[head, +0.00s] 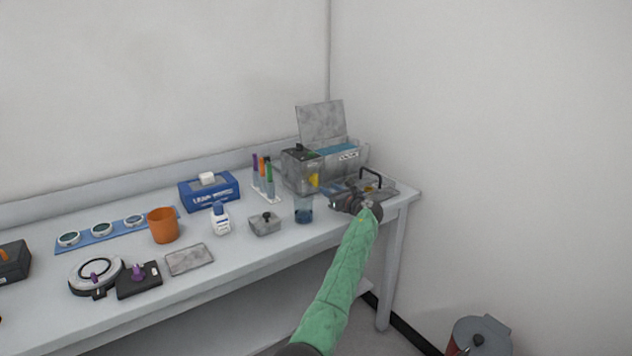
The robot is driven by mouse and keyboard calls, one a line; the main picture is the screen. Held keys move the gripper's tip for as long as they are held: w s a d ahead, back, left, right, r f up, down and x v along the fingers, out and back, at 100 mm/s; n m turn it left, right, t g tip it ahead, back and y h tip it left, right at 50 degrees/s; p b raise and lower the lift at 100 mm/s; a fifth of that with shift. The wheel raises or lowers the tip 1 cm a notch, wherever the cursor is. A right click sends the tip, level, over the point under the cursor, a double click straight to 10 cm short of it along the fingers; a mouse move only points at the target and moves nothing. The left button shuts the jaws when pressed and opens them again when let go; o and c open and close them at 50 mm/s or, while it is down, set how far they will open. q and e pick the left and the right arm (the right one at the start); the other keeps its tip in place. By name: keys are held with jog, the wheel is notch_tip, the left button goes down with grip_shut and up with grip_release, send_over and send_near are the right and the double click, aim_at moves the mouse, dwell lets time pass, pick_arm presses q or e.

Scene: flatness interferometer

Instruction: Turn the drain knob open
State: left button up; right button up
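A grey metal tank unit (300,170) with a raised lid (321,121) and blue liquid (340,151) stands at the back right of the bench. A small yellow part (314,180) shows low on its front. I cannot make out a drain knob for certain.
A beaker of blue liquid (303,210) and a small grey block (265,224) stand just left of my gripper. A tube rack (264,190), white bottle (220,218), blue wipe box (208,191) and orange cup (163,226) stand further left. A wall closes the right side.

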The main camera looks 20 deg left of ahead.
aim_at(317, 181)
pick_arm(q)
jog(key=shift+p+x, duration=0.35)
jog(key=shift+x, duration=3.2)
grip_shut()
